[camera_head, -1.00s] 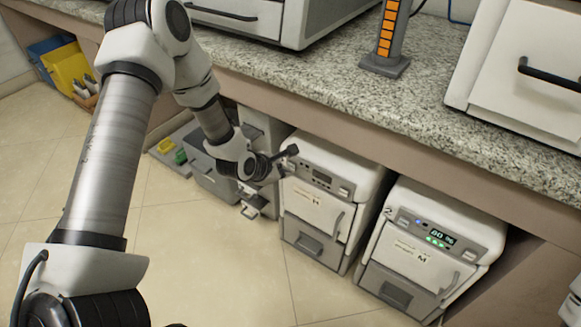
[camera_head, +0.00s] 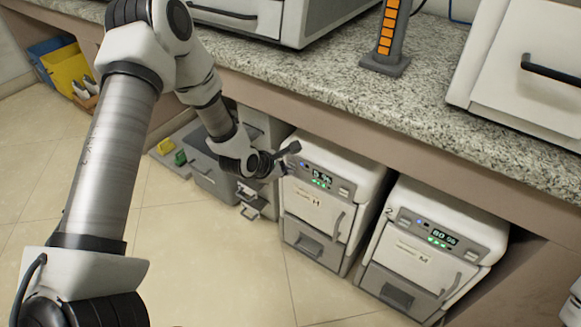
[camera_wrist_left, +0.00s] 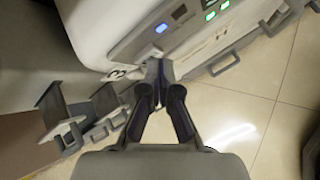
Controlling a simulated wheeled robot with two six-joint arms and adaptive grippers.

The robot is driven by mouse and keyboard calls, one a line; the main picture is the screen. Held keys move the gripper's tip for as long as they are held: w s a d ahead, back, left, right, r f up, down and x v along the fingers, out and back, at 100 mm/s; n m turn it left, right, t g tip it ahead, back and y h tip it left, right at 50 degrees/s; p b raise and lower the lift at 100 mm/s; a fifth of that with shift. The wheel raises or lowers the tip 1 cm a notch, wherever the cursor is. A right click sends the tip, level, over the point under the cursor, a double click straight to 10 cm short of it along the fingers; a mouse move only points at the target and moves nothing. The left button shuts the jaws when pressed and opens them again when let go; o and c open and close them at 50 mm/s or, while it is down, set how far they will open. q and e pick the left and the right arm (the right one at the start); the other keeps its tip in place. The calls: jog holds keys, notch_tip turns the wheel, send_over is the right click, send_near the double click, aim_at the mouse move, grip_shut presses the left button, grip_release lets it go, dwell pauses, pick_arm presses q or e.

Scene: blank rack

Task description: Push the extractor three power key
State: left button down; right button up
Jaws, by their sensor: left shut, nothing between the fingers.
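Extractor three (camera_head: 314,207), a white and grey unit under the counter, shows a "3" mark (camera_wrist_left: 117,73) in the left wrist view. Its display (camera_head: 322,180) is lit, with green lights below. A blue-lit key (camera_wrist_left: 160,28) shows on its panel; I take this as the power key. My left gripper (camera_head: 290,150) is shut and empty at the panel's left end in the head view. In the left wrist view its fingertips (camera_wrist_left: 160,68) are just beside the "3" mark, below the blue key. I cannot tell whether they touch the panel. My right gripper is out of view.
A second extractor (camera_head: 425,255) marked "2" stands to the right, its display lit. Grey drawers (camera_wrist_left: 62,118) with handles are on the left. The granite counter (camera_head: 300,85) overhangs the units. The tiled floor (camera_head: 220,270) in front is clear.

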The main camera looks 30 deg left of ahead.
pick_arm(q)
jog(key=shift+s, duration=0.75)
jog(key=shift+s+a, duration=0.1)
jog(key=s+p, duration=0.1)
jog(key=s, duration=0.2)
jog(key=s+p, duration=0.1)
jog(key=s, duration=0.1)
jog(key=shift+s+a, duration=0.2)
jog(key=shift+s, duration=0.2)
dwell(0.8)
